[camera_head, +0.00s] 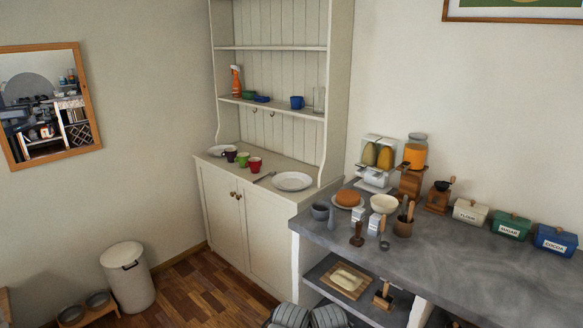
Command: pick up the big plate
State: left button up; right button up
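A large white round plate (292,181) lies flat on the cream dresser's counter (268,196), near its right end. A second white plate (216,151) lies at the left end of the same counter, partly behind the cups.
A dark cup (231,153), a green cup (243,159) and a red cup (254,164) stand left of the big plate. A thin utensil (265,176) lies beside it. The grey masonry counter (470,265) holds jars, bowls and tins. A white bin (128,277) stands on the floor.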

aim_at(285, 180)
jog(key=i+j+u, duration=0.1)
jog(key=i+u, duration=0.9)
jog(key=i+j+z, duration=0.1)
jog(key=i, duration=0.55)
jog(key=i+j+z, duration=0.15)
jog(key=i+z, duration=0.25)
jog(key=i+j+z, duration=0.2)
jog(key=z, duration=0.2)
jog(key=i+j+z, duration=0.25)
jog(key=z, duration=0.15)
jog(key=i+j+z, duration=0.35)
jog(key=j, duration=0.15)
jog(key=k, duration=0.05)
